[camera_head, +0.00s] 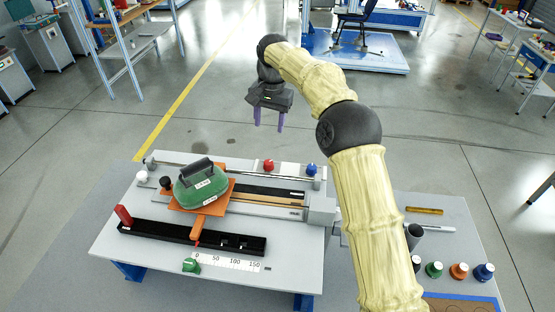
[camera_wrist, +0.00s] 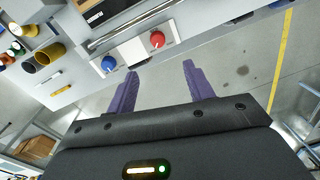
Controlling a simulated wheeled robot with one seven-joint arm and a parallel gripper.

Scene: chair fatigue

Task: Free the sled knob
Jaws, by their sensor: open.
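The sled is an orange plate (camera_head: 229,189) on the rail fixture, with a green weight (camera_head: 203,186) with a dark handle resting on it. A small black knob (camera_head: 166,183) is at the sled's left edge; whether it is tight or loose I cannot tell. My gripper (camera_head: 269,120) is open and empty, raised near the table's back edge, well apart from the sled. In the wrist view its purple fingers (camera_wrist: 160,70) are spread, pointing toward a red button (camera_wrist: 157,39) and a blue button (camera_wrist: 108,63). The black knob does not show there.
An orange arm (camera_head: 199,227) reaches from the sled over a black tray (camera_head: 160,233) with a red block (camera_head: 123,215) at its left. A white ruler (camera_head: 228,262) lies in front. Several coloured knobs (camera_head: 459,270) stand at right.

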